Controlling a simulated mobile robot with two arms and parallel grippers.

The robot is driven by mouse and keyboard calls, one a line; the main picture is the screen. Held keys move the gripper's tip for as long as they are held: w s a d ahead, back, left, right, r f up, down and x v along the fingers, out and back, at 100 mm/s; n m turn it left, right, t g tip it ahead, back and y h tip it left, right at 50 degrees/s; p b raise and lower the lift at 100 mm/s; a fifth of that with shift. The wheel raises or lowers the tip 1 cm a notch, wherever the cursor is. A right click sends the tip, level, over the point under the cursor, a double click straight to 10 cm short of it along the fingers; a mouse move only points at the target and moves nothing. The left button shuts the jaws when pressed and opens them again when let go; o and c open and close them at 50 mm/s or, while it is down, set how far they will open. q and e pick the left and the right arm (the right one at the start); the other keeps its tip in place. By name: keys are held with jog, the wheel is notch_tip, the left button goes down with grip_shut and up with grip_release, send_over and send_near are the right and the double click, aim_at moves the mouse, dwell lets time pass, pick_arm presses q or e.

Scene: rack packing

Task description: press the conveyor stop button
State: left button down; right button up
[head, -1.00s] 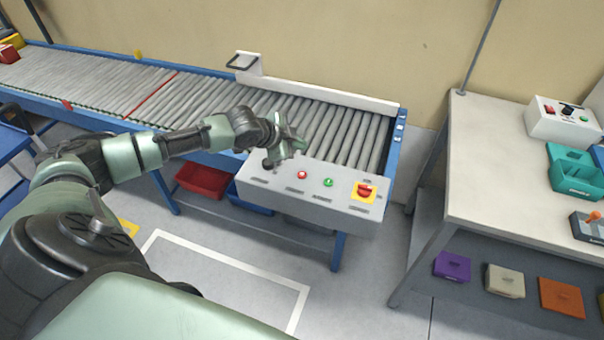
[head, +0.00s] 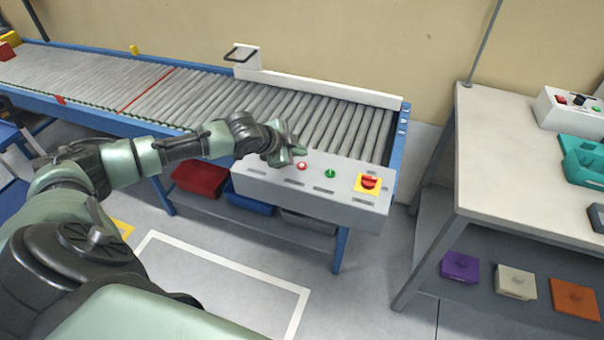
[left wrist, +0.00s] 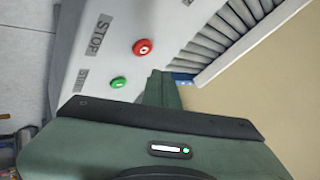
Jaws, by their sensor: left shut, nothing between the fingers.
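The grey control panel (head: 255,185) sits on the near side of the conveyor's right end. It carries a red button (head: 302,166), a green button (head: 330,174) and a red switch on a yellow plate (head: 369,183). In the left wrist view the red button (left wrist: 143,47) lies beside a STOP label (left wrist: 98,35), with the green button (left wrist: 118,82) nearer the gripper. My left gripper (head: 300,152) is shut and empty. It is close to the red button, seemingly above and apart from it. Its fingers (left wrist: 160,88) partly show in the wrist view. My right gripper is not in view.
The roller conveyor (head: 220,100) runs left behind the panel, with a white guard (head: 320,92) along its far side. Red (head: 200,179) and blue (head: 249,203) bins sit below. A workbench (head: 510,150) stands at right, across a floor gap.

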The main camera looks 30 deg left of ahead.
aim_at(302, 166)
pick_arm(q)
notch_tip(302, 166, down, 2)
jog(key=shift+f, duration=0.1)
dwell(2.0)
jog(key=shift+f, duration=0.3)
jog(key=shift+f, duration=0.45)
dwell(0.8)
jog(key=shift+r, duration=0.1)
jog(key=shift+r+p, duration=0.7)
jog(key=shift+p, duration=0.1)
